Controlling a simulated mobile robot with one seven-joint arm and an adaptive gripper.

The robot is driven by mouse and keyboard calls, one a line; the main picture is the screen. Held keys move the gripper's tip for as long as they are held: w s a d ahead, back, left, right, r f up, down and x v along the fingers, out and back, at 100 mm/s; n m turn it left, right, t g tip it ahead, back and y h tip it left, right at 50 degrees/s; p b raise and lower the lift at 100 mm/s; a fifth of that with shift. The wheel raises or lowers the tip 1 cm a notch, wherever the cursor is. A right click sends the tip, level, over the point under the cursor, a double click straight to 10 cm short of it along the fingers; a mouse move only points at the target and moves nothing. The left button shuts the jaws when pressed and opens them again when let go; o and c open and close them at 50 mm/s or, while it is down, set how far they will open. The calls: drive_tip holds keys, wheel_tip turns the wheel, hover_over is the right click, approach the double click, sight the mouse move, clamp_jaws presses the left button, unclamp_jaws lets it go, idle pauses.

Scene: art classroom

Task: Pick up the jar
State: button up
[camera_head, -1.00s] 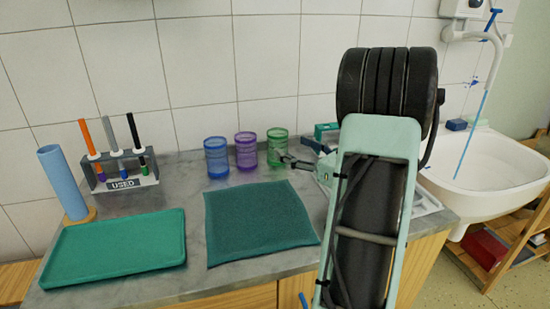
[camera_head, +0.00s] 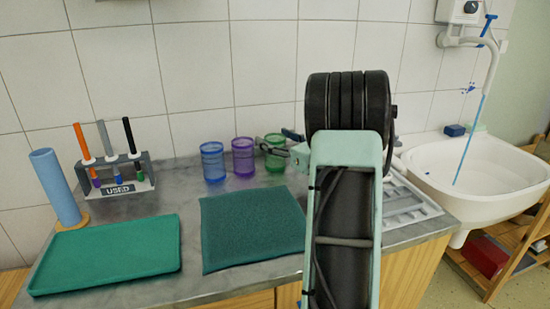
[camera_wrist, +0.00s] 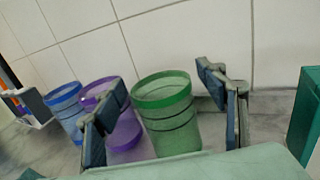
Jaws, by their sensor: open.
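Three translucent jars stand in a row at the back of the counter by the tiled wall: a blue jar (camera_head: 213,162), a purple jar (camera_head: 243,157) and a green jar (camera_head: 275,153). My gripper (camera_head: 272,143) is open at the green jar, which it partly hides in the head view. In the wrist view the green jar (camera_wrist: 167,112) stands upright between my gripper's fingers (camera_wrist: 165,115), with gaps visible on both sides. The left finger overlaps the purple jar (camera_wrist: 122,125) in that view. The blue jar (camera_wrist: 66,108) is farther left.
A dark green mat (camera_head: 252,228) and a green tray (camera_head: 105,255) lie in front on the counter. A marker rack (camera_head: 122,178) and a blue cylinder (camera_head: 56,187) stand left. A white sink (camera_head: 475,165) is at right. The purple jar is close beside the green one.

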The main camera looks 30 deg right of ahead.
drive_tip(key=c, duration=1.4)
drive_tip(key=shift+r, duration=0.1)
